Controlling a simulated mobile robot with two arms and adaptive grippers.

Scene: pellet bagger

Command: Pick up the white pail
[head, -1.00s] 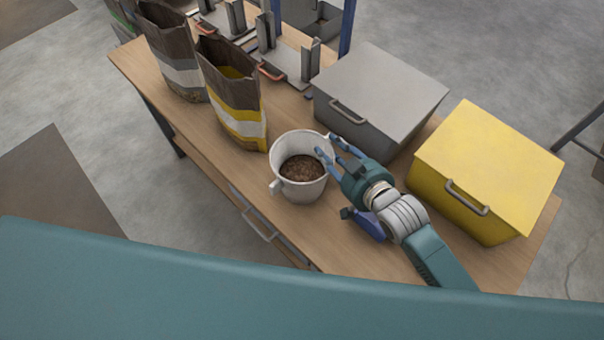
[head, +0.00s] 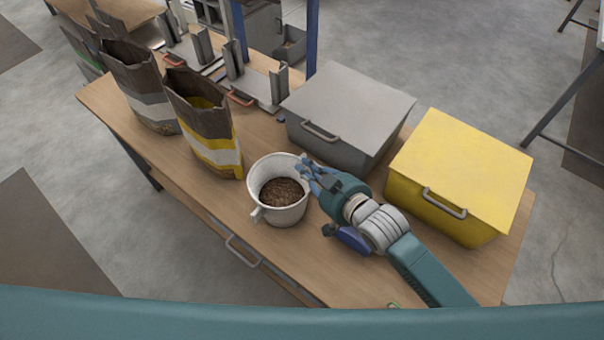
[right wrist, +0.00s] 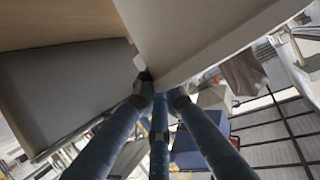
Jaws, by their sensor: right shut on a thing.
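The white pail (head: 289,213) stands upright on the wooden table and holds brown pellets. A small handle sticks out at its front left. My right gripper (head: 304,170) is at the pail's right side, shut on its rim or wall there; the exact contact is partly hidden by the fingers. In the right wrist view the pail's pale wall (right wrist: 190,35) fills the upper middle, and the fingertips (right wrist: 158,98) meet at its edge. My left gripper does not show in either view.
A grey lidded box (head: 350,105) and a yellow lidded box (head: 460,175) stand right of the pail. Two open bags, one yellow-striped (head: 212,140) and one white-striped (head: 150,90), stand left behind it. The wooden table (head: 300,262) is clear in front of the pail.

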